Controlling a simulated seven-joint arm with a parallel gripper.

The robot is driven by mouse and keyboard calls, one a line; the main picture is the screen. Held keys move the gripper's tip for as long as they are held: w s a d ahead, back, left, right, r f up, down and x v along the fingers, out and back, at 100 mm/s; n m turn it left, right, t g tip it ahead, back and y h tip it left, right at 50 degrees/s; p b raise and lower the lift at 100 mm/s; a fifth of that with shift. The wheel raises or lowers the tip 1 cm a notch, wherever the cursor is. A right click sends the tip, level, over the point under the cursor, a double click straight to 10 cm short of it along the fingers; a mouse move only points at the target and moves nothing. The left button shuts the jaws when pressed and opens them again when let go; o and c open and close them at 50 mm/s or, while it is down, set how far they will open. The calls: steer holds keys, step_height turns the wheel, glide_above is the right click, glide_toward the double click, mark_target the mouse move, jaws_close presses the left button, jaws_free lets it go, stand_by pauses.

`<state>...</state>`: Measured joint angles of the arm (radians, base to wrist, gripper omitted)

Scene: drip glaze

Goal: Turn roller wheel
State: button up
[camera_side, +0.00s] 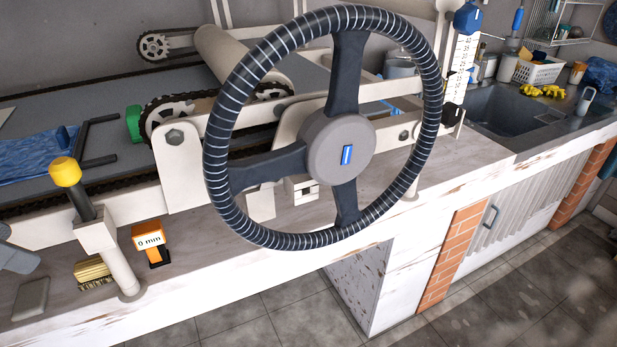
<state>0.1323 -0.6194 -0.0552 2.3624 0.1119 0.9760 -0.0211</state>
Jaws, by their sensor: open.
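The roller wheel (426,125) is a large steering-type wheel with a dark rim wrapped in pale stripes. It stands upright, facing the camera, in front of the slab roller at the middle of the view. Its grey hub (325,150) carries a small blue badge. Three dark spokes show: one up, one to the left and one down. The roller (222,52) is a pale cylinder lying behind the wheel, partly hidden by its rim. Chain sprockets (172,117) sit to its left. My gripper is not visible in this view.
A yellow-capped lever (66,172) stands at the left. An orange gauge reading 0 mm (149,238) and a brush (94,274) are on the bench nearby. Blue cloth (35,153) lies on the roller bed. A sink (510,113) is at the right. The wheel's front side looks clear.

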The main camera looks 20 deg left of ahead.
steer(key=w+d+r+m+y, duration=0.1)
steer(key=w+d+r+m, duration=0.3)
steer(key=w+d+m, duration=0.4)
steer(key=m+t+y, duration=0.5)
steer(key=m+t, duration=0.1)
steer(key=m, duration=0.2)
glide_above(271, 245)
steer(key=s+d, duration=0.2)
steer(key=s, duration=0.5)
step_height(271, 245, down, 11)
steer(key=w+f+m+t, duration=0.1)
steer(key=f, duration=0.1)
steer(key=w+f+m+t+y, duration=0.1)
steer(key=w+f+m+t, duration=0.2)
steer(key=f, duration=0.1)
steer(key=shift+w+a+t+y, duration=0.15)
steer(key=shift+a+t+y, duration=0.15)
steer(key=shift+a, duration=0.1)
steer(key=shift+w+f+m, duration=0.1)
steer(key=shift+w+m, duration=0.2)
steer(key=shift+m, duration=0.1)
steer(key=x, duration=0.7)
steer(key=c, duration=1)
steer(key=shift+s, duration=0.1)
jaws_close()
